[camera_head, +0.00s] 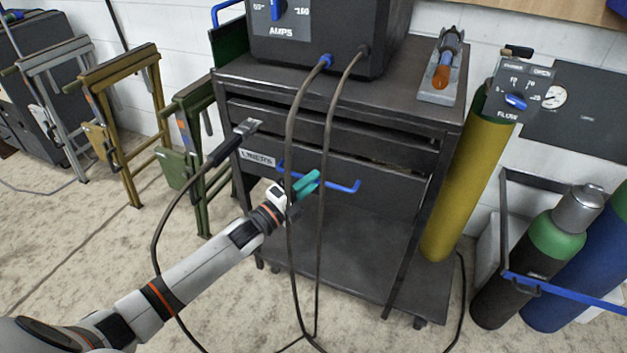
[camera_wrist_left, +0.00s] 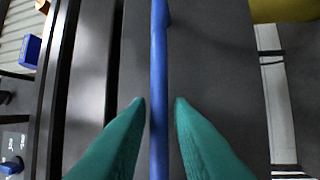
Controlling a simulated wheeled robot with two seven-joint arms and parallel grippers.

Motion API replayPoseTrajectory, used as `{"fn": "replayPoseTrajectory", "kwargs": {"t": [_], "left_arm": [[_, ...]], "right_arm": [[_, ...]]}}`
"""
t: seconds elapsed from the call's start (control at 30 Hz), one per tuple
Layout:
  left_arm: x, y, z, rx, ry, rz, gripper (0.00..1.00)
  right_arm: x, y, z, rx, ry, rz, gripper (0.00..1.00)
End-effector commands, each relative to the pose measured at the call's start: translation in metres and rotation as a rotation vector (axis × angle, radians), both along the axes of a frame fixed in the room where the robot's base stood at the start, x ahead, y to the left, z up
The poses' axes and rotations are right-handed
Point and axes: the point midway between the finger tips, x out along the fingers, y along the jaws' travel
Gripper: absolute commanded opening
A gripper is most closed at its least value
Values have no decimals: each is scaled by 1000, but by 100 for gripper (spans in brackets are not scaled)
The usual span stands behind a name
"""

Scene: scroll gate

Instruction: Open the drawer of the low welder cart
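The low welder cart (camera_head: 430,85) is dark grey metal and stands in the middle of the head view. Its drawer (camera_head: 385,195) has a white label and a long blue bar handle (camera_head: 345,186). Hanging cables cross in front of the drawer. My left gripper (camera_head: 306,186) has teal fingers and is at the handle, left of its middle. In the left wrist view the open fingers (camera_wrist_left: 160,104) lie on either side of the blue handle (camera_wrist_left: 159,60), with a visible gap on each side. My right gripper is not in view.
A welder box (camera_head: 320,40) and a torch on a stand (camera_head: 440,75) sit on the cart top. A yellow cylinder (camera_head: 475,165) stands close on the right, with more cylinders beyond. Folding stands (camera_head: 120,120) are at the left. Floor in front is open except for cables.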

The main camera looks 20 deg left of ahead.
Motion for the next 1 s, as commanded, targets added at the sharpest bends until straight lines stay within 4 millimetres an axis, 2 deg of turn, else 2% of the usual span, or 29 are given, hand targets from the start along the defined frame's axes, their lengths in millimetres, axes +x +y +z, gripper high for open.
{"fn": "replayPoseTrajectory", "kwargs": {"t": [0.17, 0.43, 0.47, 0.57, 0.6, 1.0], "left_arm": [[11, -5, 2, 0, 0, 0, 20], [12, -6, 2, 0, 1, 0, 20], [12, -6, 2, 0, 1, 0, 18], [12, -6, 2, 0, 1, 0, 2], [12, -6, 2, 0, 1, 0, 0], [8, -5, 2, -1, 3, 1, 0]], "right_arm": [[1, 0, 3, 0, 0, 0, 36], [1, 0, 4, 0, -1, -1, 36], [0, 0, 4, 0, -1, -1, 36], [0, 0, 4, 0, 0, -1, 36], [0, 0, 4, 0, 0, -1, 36], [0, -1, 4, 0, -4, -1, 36]]}}
